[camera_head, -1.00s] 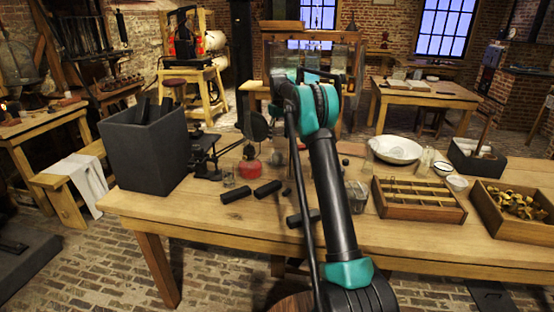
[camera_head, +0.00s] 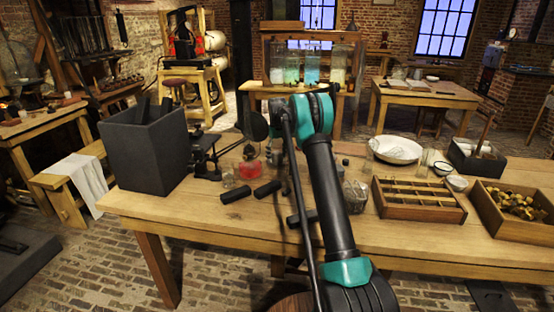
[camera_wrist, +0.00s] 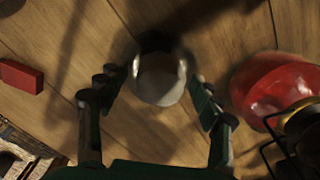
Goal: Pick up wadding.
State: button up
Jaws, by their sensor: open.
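In the wrist view, my gripper (camera_wrist: 158,103) is open, pointing down at the wooden table. A pale, rounded, greyish-white thing (camera_wrist: 160,82) with a darker upper part lies between and just beyond its fingertips. It may be the wadding, but blur and shadow keep me from telling for sure, or whether the fingers touch it. In the head view my arm hides my gripper and this thing.
A red lamp (camera_wrist: 275,88) stands close right of my gripper, and a red block (camera_wrist: 21,76) lies left. On the table (camera_head: 190,218) are a dark bin (camera_head: 150,158), black cylinders (camera_head: 236,194), a divided wooden tray (camera_head: 418,219) and a white basin (camera_head: 397,149).

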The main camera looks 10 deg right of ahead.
aim_at(277, 152)
jog(key=shift+c, duration=0.6)
jog(key=c, duration=0.9)
notch_tip(277, 152, up, 20)
jog(key=shift+o, duration=0.9)
jog(key=c, duration=0.3)
